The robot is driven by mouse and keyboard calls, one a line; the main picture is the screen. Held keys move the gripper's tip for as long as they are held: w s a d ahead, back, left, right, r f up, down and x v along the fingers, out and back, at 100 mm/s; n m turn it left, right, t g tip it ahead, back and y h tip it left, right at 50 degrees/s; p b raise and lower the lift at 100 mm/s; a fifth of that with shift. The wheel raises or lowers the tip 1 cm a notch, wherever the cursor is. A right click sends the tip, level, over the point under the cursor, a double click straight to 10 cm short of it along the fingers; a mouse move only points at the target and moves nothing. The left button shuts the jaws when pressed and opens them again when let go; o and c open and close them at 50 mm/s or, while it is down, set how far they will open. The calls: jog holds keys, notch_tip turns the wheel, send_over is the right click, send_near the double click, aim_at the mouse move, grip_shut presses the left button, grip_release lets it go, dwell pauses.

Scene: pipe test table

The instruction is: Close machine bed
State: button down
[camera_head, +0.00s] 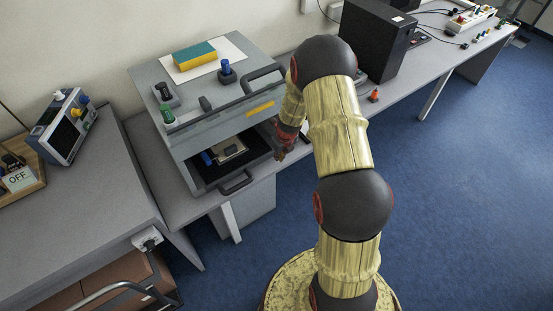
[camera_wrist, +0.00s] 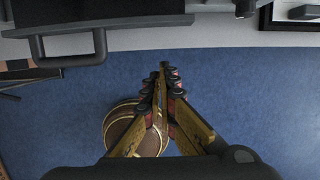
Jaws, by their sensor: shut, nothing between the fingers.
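The test machine (camera_head: 200,100) is a grey box on the bench. Its bed (camera_head: 245,168) is a dark-lined drawer that stands pulled out at the lower front, with a dark handle (camera_head: 236,182) on its front edge. Blue and tan items lie inside it. The handle also shows in the wrist view (camera_wrist: 100,46) at the upper left. My gripper (camera_head: 280,155) is to the right of the bed, partly hidden by my arm. In the wrist view its fingers (camera_wrist: 166,70) are together and empty, apart from the handle, with floor behind them.
A yellow and teal block (camera_head: 194,55) lies on paper on the machine's top. A second handle (camera_head: 263,78) sits on its upper cover. A black computer case (camera_head: 375,38) stands at the right. Blue floor (camera_head: 455,190) is free in front of the bench.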

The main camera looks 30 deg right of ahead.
jog(key=s+d+f+n+h+b, duration=0.1)
jog(key=s+d+f+n+b, duration=0.2)
jog(key=s+b, duration=0.45)
jog(key=n+t+y+b, duration=0.1)
jog(key=n+t+b, duration=0.75)
jog(key=n, duration=0.65)
send_near(257, 165)
jog(key=shift+g, duration=0.95)
jog(key=shift+w+r+b+x, duration=0.15)
jog(key=shift+b+x, duration=0.05)
jog(key=shift+x, duration=0.75)
jog(key=shift+w+r+b+x, duration=0.15)
jog(key=shift+r+b+x, duration=0.1)
jog(key=shift+x, duration=0.65)
jog(key=shift+w+r+b+x, duration=0.1)
jog(key=shift+w+b+x, duration=0.1)
jog(key=shift+x, duration=0.75)
jog(key=shift+d, duration=0.1)
